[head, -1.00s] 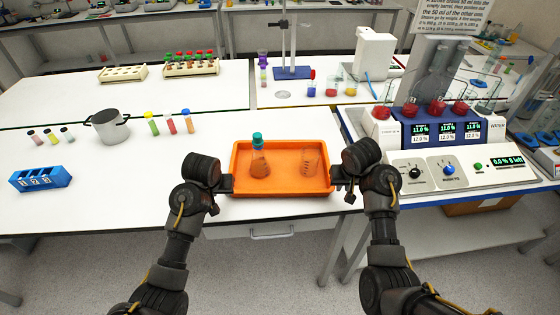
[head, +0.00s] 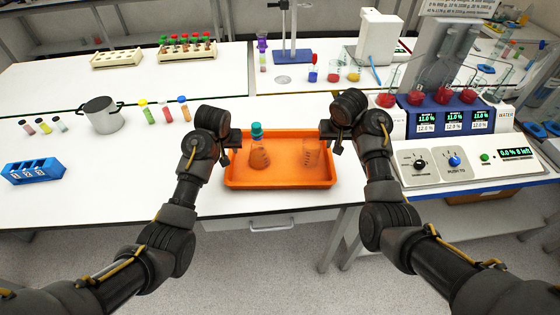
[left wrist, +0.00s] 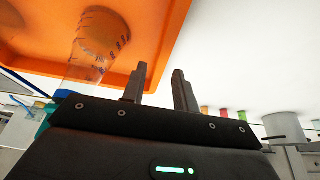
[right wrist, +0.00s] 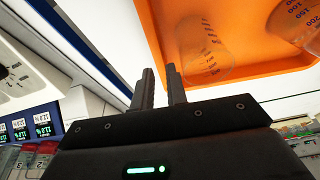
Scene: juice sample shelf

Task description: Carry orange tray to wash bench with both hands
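The orange tray (head: 280,183) sits on the white bench near its front edge. A flask with a teal stopper (head: 259,153) stands in its left half and a clear beaker (head: 311,153) in its right half. My left gripper (head: 235,140) is above the tray's left side toward the back, and my right gripper (head: 327,136) is above its right side. The left wrist view shows the left fingers (left wrist: 160,85) apart and empty beside the tray (left wrist: 160,25). The right wrist view shows the right fingers (right wrist: 160,85) apart and empty near the tray's edge (right wrist: 160,30).
A metal pot (head: 102,116), several small vials and a blue rack (head: 34,170) stand to the left. A control unit (head: 470,165) with displays and red-filled beakers is close on the right. A stand (head: 292,52) is at the back.

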